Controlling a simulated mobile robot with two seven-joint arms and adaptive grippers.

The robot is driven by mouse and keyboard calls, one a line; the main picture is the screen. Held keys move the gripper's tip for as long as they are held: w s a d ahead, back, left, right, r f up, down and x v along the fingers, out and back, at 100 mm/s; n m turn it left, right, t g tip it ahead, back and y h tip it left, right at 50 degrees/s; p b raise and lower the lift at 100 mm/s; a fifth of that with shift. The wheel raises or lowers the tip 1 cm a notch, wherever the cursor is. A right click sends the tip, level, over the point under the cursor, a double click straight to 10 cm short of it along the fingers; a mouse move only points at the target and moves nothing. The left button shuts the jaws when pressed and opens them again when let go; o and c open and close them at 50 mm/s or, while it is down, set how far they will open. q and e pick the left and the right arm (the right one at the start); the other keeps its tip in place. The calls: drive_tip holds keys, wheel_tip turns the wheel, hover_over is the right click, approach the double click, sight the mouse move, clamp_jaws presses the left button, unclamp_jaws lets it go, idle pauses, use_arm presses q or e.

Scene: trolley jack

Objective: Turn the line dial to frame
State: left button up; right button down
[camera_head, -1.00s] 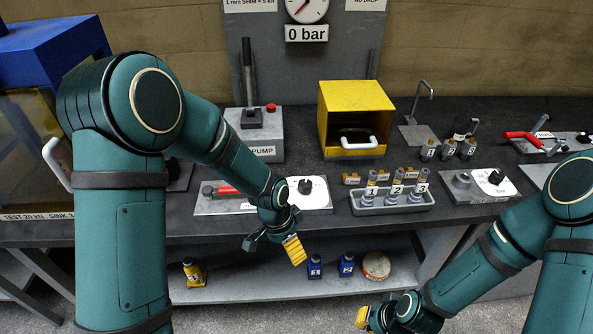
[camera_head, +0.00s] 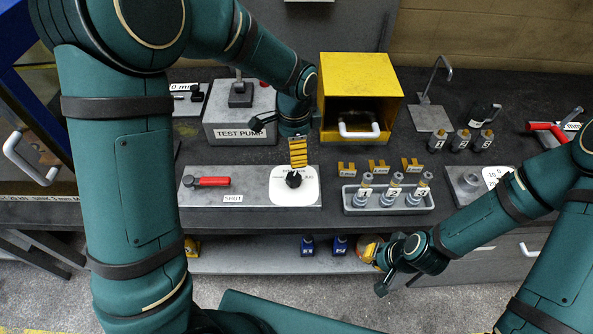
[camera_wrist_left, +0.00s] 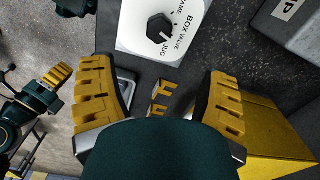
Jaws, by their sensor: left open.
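The line dial (camera_head: 293,180) is a black knob on a white plate at the right end of a grey panel. In the left wrist view the knob (camera_wrist_left: 160,27) sits beyond the fingertips, with "FRAME", "BOX VALVE" and "JUG" printed around it. A pale mark on the knob seems to face the "JUG" side. My left gripper (camera_head: 298,160) is just above and behind the dial in the head view. Its yellow fingers (camera_wrist_left: 155,78) are wide apart and empty. My right gripper (camera_head: 372,254) is low in front of the bench; its opening is unclear.
A red-handled lever (camera_head: 208,182) marked "SHUT" lies left on the panel. A tray (camera_head: 388,209) of numbered fittings stands right of the dial. The yellow box (camera_head: 360,70) and test pump (camera_head: 239,130) are behind. Blue bottles (camera_head: 307,246) stand on the lower shelf.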

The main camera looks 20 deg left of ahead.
sight(295, 176)
use_arm(q)
wheel_tip(295, 176, down, 12)
drive_tip(key=shift+s+f, duration=0.1)
idle(0.5)
drive_tip(key=c, duration=1.2)
